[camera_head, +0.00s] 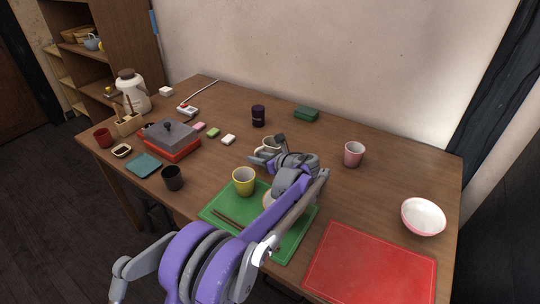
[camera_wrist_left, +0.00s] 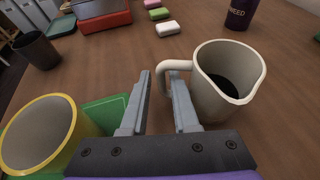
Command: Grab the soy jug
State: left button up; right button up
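The soy jug is a cream jug with a side handle and dark liquid inside. In the left wrist view the jug (camera_wrist_left: 218,103) stands upright on the table, just ahead and to the right of my left gripper (camera_wrist_left: 160,95). The gripper is open; the jug's handle is at its fingertips, close to the right finger, and I cannot tell whether they touch. In the head view the jug (camera_head: 272,142) is partly hidden behind my left gripper (camera_head: 264,153). My right gripper is not in view.
A yellow cup (camera_head: 243,188) stands on the green mat (camera_head: 287,240), close to my left arm. A dark canister (camera_head: 258,116) stands behind the jug, a pink cup (camera_head: 354,154) to its right. A red mat (camera_head: 370,268) and a bowl (camera_head: 423,217) are farther right.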

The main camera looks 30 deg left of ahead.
aim_at(251, 163)
pick_arm(q)
jog(key=b+x, duration=0.1)
jog(key=x, duration=0.3)
jog(key=shift+w+f, duration=0.1)
jog(key=shift+f, duration=0.1)
jog(key=shift+c, duration=0.2)
grip_shut()
dwell(1.0)
